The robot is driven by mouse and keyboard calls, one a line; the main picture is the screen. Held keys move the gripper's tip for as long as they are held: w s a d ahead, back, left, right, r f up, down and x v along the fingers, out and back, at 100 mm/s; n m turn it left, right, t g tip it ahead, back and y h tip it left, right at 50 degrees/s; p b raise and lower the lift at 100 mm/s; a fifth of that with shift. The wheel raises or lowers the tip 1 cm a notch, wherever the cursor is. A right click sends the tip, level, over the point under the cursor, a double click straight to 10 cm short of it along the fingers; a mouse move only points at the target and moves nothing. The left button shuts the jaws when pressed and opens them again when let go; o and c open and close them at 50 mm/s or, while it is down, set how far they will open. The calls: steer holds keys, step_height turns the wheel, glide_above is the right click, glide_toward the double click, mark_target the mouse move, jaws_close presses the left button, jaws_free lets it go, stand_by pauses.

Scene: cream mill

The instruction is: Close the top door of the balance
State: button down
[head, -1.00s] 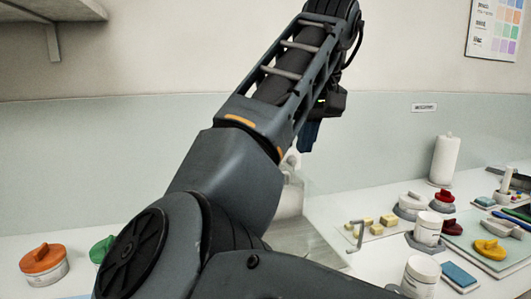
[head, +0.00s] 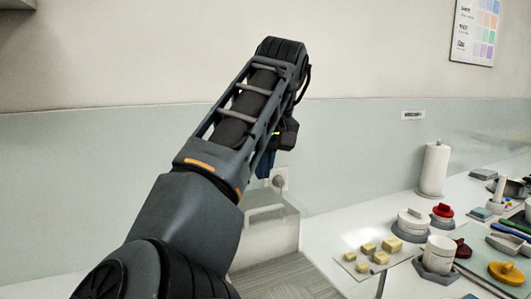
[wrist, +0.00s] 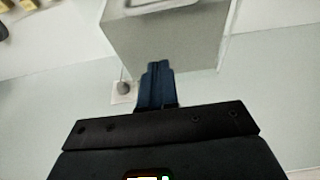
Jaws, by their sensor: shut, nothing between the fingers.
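The balance (head: 276,235) is a pale box standing against the back wall, partly hidden behind my arm. A light handle-like bar (head: 265,210) shows near its top. I cannot tell how far its top door is open. In the wrist view the balance (wrist: 165,38) is a grey box at the top of the picture, just beyond the fingertips. My gripper (head: 266,166) points down above and behind the balance's top, near the wall. Its blue fingers (wrist: 155,68) are shut with nothing between them. Whether they touch the balance is unclear.
A wall socket with a plug (head: 279,181) is behind the balance.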

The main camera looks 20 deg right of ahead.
mark_target(269, 219)
steer(key=x, duration=0.4)
steer(key=shift+f+p, duration=0.35)
steer(key=shift+s+f, duration=0.1)
steer(key=shift+s, duration=1.1)
steer(key=shift+s+f+p, duration=0.25)
steer(key=shift+s+p, duration=0.1)
steer(key=shift+s, duration=0.35)
